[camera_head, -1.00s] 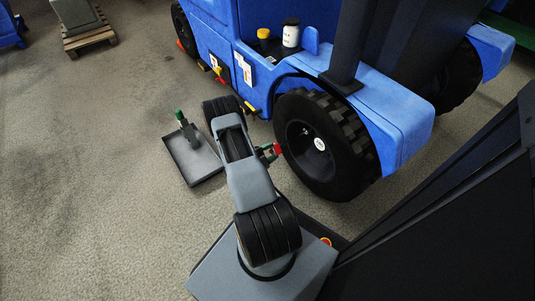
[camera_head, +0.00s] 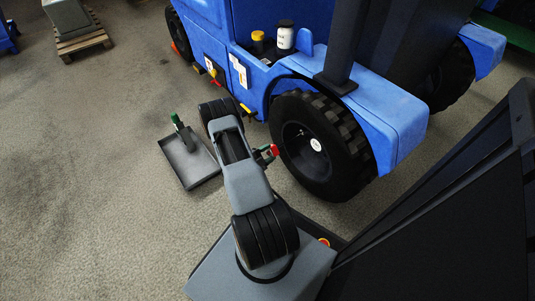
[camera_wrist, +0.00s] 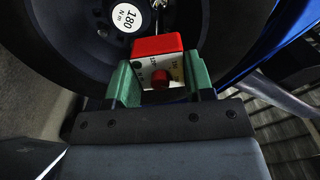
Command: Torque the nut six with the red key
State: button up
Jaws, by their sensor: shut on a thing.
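My gripper (camera_wrist: 160,78) has green fingers shut on a red and white key (camera_wrist: 158,45) with a red knob on its near face. In the head view the key (camera_head: 274,149) shows as a small red end beside the front wheel (camera_head: 312,146) of a blue vehicle, and my gripper (camera_head: 266,153) is partly hidden by my arm. In the wrist view the black wheel hub (camera_wrist: 75,45) lies beyond the key, with a round white label (camera_wrist: 130,15) reading 180 N m. A thin shiny metal part (camera_wrist: 158,8) stands above the key. I cannot make out nut six.
A grey tray (camera_head: 200,168) with a green-handled tool (camera_head: 181,131) lies on the floor left of my arm. The blue vehicle (camera_head: 395,120) carries a white bottle (camera_head: 285,38) and a yellow-capped one (camera_head: 258,42). Open floor lies to the left.

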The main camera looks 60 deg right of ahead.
jog(key=shift+x, duration=1.65)
dwell(0.7)
dwell(0.5)
jog(key=m+b, duration=0.1)
jog(key=m, duration=0.5)
jog(key=shift+m, duration=0.5)
jog(key=shift+m+b, duration=0.3)
jog(key=m, duration=0.4)
jog(key=shift+m+b, duration=0.3)
jog(key=shift+b, duration=0.05)
jog(key=shift+w+a, duration=0.1)
